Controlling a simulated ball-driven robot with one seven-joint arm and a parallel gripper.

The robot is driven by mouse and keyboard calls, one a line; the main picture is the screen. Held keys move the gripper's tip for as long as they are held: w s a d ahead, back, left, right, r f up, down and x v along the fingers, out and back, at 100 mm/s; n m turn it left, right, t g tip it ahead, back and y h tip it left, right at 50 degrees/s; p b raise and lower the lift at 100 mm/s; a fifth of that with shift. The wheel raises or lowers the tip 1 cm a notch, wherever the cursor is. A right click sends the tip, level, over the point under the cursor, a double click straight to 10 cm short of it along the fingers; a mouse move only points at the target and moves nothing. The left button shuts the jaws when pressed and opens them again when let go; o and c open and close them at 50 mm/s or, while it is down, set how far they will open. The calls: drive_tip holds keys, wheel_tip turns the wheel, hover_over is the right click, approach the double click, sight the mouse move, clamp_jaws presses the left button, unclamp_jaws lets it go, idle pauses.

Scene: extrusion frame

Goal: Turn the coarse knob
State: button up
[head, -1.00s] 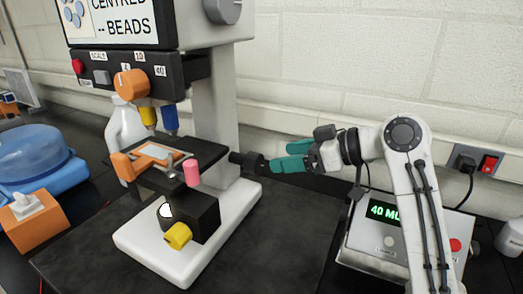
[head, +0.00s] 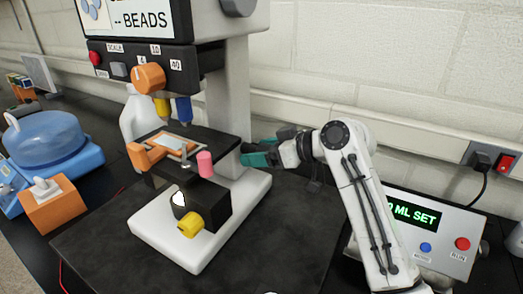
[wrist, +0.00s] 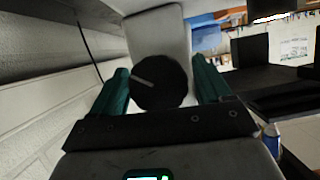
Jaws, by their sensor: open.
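The coarse knob (wrist: 160,83) is a round black knob with a pale line on its face, on the side of the white microscope (head: 228,85). In the wrist view it lies between the two teal fingers of my gripper (wrist: 160,72). The fingers are open, one on each side of the knob; I cannot tell whether they touch it. In the head view my gripper (head: 262,155) is at the right side of the microscope, below the stage level, and its fingers largely hide the knob.
The microscope's stage (head: 190,150) carries an orange clip and a pink knob (head: 204,163). A yellow knob (head: 190,223) is low in front. A control box (head: 420,225) stands right of my arm. A blue domed device (head: 45,145) and tissue box (head: 52,203) are left.

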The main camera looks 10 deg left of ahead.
drive_tip(key=c, duration=1)
drive_tip(key=shift+o, duration=0.2)
drive_tip(key=shift+r+m+p, duration=0.15)
drive_tip(key=shift+m+p, duration=0.15)
drive_tip(key=shift+p, duration=0.15)
drive_tip(key=shift+m+g+y, duration=0.3)
drive_tip(key=shift+m+g, duration=0.2)
drive_tip(key=shift+g, duration=0.1)
drive_tip(key=o, duration=1)
drive_tip(key=shift+c, duration=0.2)
drive_tip(key=b+v, duration=0.1)
drive_tip(key=v, duration=0.9)
drive_tip(key=shift+d, duration=0.4)
